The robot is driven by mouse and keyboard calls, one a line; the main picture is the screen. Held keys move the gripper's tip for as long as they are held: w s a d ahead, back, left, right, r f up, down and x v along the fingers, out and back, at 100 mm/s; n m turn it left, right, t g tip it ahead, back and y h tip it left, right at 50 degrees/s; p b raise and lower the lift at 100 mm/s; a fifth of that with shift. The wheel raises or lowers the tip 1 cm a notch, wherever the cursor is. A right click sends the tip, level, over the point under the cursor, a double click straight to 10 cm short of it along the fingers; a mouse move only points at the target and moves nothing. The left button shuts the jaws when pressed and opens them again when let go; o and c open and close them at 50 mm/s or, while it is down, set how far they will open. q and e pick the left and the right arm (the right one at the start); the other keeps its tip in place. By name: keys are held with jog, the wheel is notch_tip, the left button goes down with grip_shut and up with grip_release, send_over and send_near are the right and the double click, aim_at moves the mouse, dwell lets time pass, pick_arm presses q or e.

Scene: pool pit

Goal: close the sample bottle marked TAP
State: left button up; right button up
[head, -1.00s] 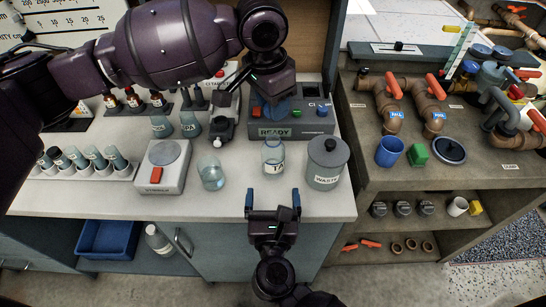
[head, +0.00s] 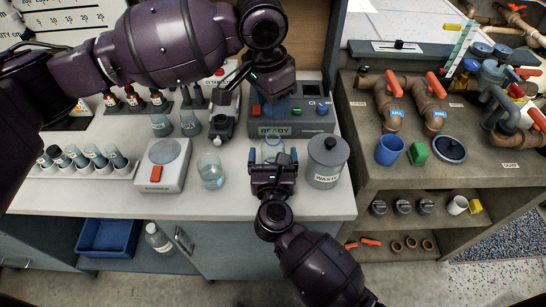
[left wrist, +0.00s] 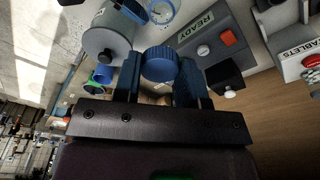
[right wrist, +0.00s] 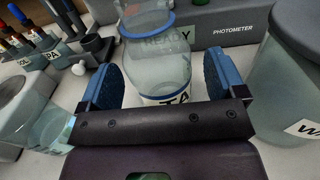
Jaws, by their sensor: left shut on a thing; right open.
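The sample bottle (head: 273,146) stands upright on the bench, clear glass with a blue rim. In the right wrist view the bottle (right wrist: 157,60) looks uncapped, and its label is partly hidden, showing "TA". My right gripper (head: 272,157) is open, with one blue finger on each side of the bottle; in the right wrist view the fingers (right wrist: 164,82) look apart from the glass. My left gripper (head: 284,104) is shut on a blue ridged cap (left wrist: 160,64), held above the photometer, behind the bottle in the head view.
The waste pot (head: 327,163) stands close to the right of the bottle. A beaker (head: 210,170) and the stirrer (head: 162,166) are to the left. The photometer (head: 318,122) with its READY display is behind. Bare bench lies in front of the beaker.

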jog(key=shift+w, duration=0.6)
jog(key=c, duration=1.4)
pick_arm(q)
jog(key=shift+f, duration=2.45)
jog(key=shift+f, duration=0.15)
jog(key=shift+f, duration=0.75)
jog(key=shift+f, duration=0.55)
